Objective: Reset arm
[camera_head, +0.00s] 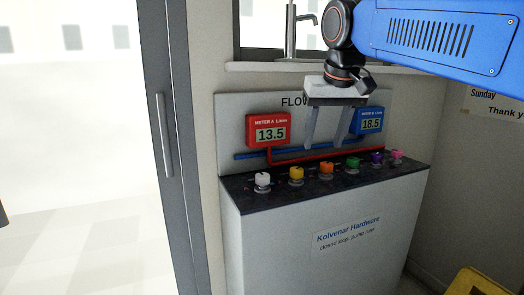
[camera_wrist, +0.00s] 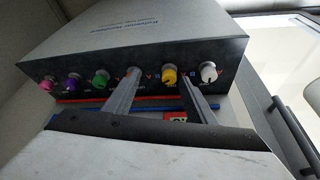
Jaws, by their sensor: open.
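My gripper (camera_head: 328,132) hangs in front of the flow panel, above the row of knobs, with its two fingers apart and nothing between them. In the wrist view my gripper (camera_wrist: 160,88) points at the knob row, with one finger covering the orange knob. The white knob (camera_head: 262,181), yellow knob (camera_head: 296,174), orange knob (camera_head: 326,170), green knob (camera_head: 353,164), purple knob (camera_head: 377,157) and pink knob (camera_head: 397,156) stand on the dark top of the cabinet. I cannot tell whether a finger touches any knob.
The red meter (camera_head: 268,131) reads 13.5 and the blue meter (camera_head: 370,120) reads 18.5. Red and blue pipes run below them. A white cabinet (camera_head: 300,240) stands beneath. A faucet (camera_head: 291,35) is behind, a door frame (camera_head: 165,130) left, and a yellow object (camera_head: 475,284) lower right.

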